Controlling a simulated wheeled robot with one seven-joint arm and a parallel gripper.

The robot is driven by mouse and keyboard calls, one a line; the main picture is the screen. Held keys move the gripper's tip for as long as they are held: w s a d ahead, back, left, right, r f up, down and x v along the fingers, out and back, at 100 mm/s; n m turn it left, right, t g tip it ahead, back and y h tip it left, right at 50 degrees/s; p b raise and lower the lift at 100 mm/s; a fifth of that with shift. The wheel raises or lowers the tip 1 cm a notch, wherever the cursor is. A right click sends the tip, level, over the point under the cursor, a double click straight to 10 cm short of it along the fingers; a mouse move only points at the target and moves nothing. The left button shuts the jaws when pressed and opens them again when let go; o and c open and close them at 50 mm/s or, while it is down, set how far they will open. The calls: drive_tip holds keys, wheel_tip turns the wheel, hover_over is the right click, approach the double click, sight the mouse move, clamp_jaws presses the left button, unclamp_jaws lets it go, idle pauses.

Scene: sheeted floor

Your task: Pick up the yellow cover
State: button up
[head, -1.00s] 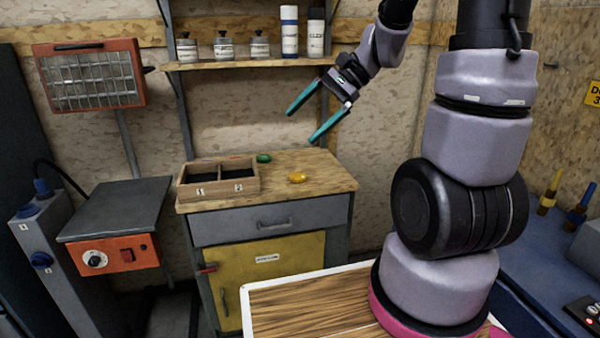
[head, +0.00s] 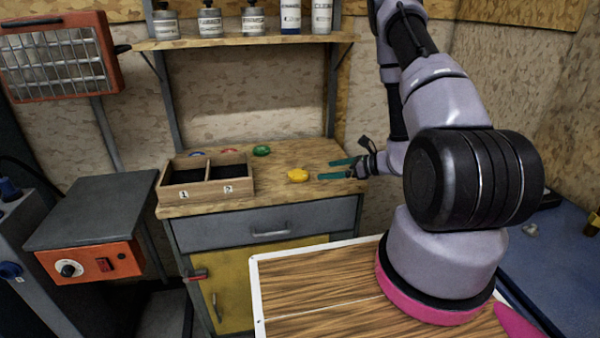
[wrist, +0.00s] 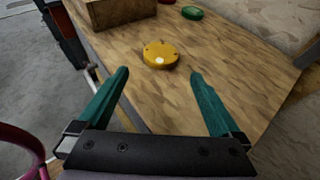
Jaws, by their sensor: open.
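The yellow cover (head: 298,175) is a small round disc lying flat on the wooden top of the cabinet, right of the two-part box. In the wrist view the yellow cover (wrist: 160,54) lies ahead of the fingertips, roughly midway between their lines. My gripper (head: 334,169) has teal fingers and is just right of the cover, low over the cabinet top. In the wrist view my gripper (wrist: 158,74) is open, with nothing between the fingers.
A wooden box (head: 207,192) with compartments marked 1 and 2 stands left of the cover. A green disc (head: 261,150) and a red disc (head: 228,151) lie behind. A shelf (head: 245,41) with bottles hangs above. Bare cabinet top surrounds the cover.

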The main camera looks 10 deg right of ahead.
sight(301, 174)
drive_tip(key=x, duration=1)
drive_tip(key=shift+w+f, duration=0.15)
drive_tip(key=shift+f, duration=0.3)
drive_tip(key=c, duration=1.3)
drive_tip(key=shift+c, duration=0.2)
drive_tip(key=shift+r, duration=0.1)
